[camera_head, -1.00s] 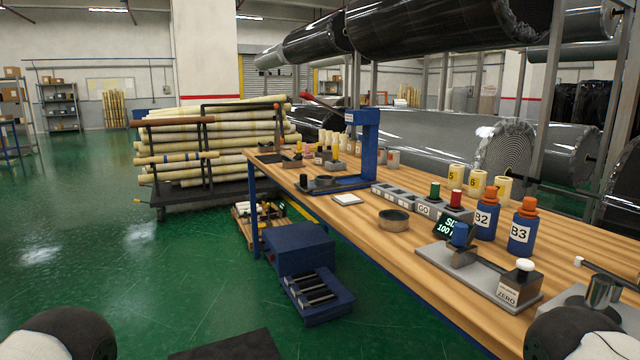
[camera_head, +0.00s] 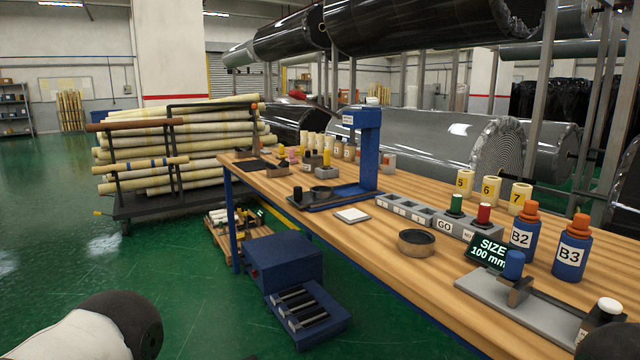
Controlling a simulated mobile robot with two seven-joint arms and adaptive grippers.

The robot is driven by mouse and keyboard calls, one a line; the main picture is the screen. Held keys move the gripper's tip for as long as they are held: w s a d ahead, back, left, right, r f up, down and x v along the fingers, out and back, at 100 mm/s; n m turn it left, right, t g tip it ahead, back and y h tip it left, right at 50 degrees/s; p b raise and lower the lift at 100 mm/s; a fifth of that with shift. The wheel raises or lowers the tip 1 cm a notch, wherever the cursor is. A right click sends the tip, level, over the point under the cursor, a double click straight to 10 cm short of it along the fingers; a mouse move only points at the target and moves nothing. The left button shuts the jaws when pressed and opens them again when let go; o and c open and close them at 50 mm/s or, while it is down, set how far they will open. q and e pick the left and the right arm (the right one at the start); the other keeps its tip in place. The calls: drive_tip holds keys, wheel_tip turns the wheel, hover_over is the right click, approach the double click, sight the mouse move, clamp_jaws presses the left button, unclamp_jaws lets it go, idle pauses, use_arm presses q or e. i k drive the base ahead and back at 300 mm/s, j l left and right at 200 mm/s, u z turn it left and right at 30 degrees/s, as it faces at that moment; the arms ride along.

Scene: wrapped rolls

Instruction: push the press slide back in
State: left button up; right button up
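The blue press (camera_head: 369,152) stands on the wooden bench, a tall C-shaped frame with a small white label near its top. Its slide (camera_head: 318,197) sticks out to the left along the bench top, with a dark round recess (camera_head: 321,191) and a black knob (camera_head: 297,193) at its outer end. Neither gripper shows. Only a rounded black and white part of my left arm is at the lower left, and a dark part of my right arm is at the lower right corner, both well apart from the press.
Green floor (camera_head: 190,270) at left is clear.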

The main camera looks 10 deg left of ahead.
sight(317, 193)
drive_tip(key=i+j+z, duration=0.2)
drive_tip(key=j, duration=0.2)
drive_tip(key=i+j+z, duration=0.25)
drive_tip(key=j, duration=0.2)
drive_tip(key=i+j+z, duration=0.2)
drive_tip(key=j, duration=0.25)
drive_tip(key=i+j+z, duration=0.2)
drive_tip(key=j, duration=0.25)
drive_tip(key=j+z, duration=0.2)
drive_tip(key=j, duration=0.3)
drive_tip(key=j+z, duration=0.25)
drive_tip(key=j, duration=0.3)
drive_tip(key=i, duration=0.05)
